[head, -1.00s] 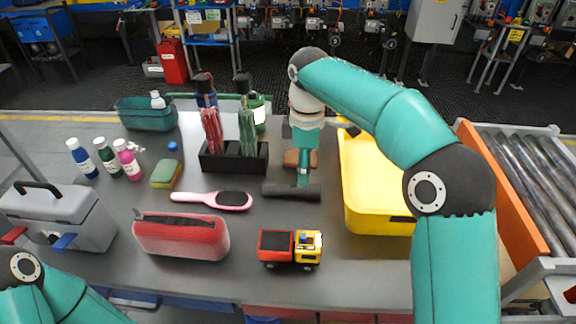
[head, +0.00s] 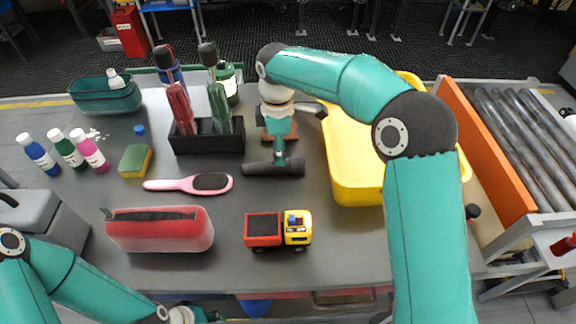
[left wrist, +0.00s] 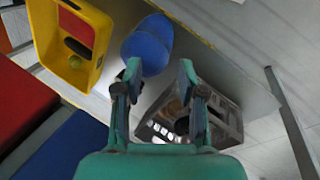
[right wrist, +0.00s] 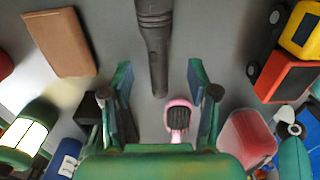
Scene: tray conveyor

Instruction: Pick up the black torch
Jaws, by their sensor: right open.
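The black torch (head: 274,168) lies crosswise on the grey table in the head view, between the pink hairbrush and the yellow crate. My right gripper (head: 279,152) points down over it, partly blocked by its own wrist. In the right wrist view the torch (right wrist: 155,38) lies lengthwise beyond and between the open fingers (right wrist: 160,100), with nothing held; whether they touch it I cannot tell. My left gripper shows in the left wrist view (left wrist: 158,85), open and empty, and only partly at the bottom edge of the head view.
A pink hairbrush (head: 190,184), red pouch (head: 160,230) and toy truck (head: 278,230) lie nearer. A brown block (right wrist: 62,42) is close to the torch.

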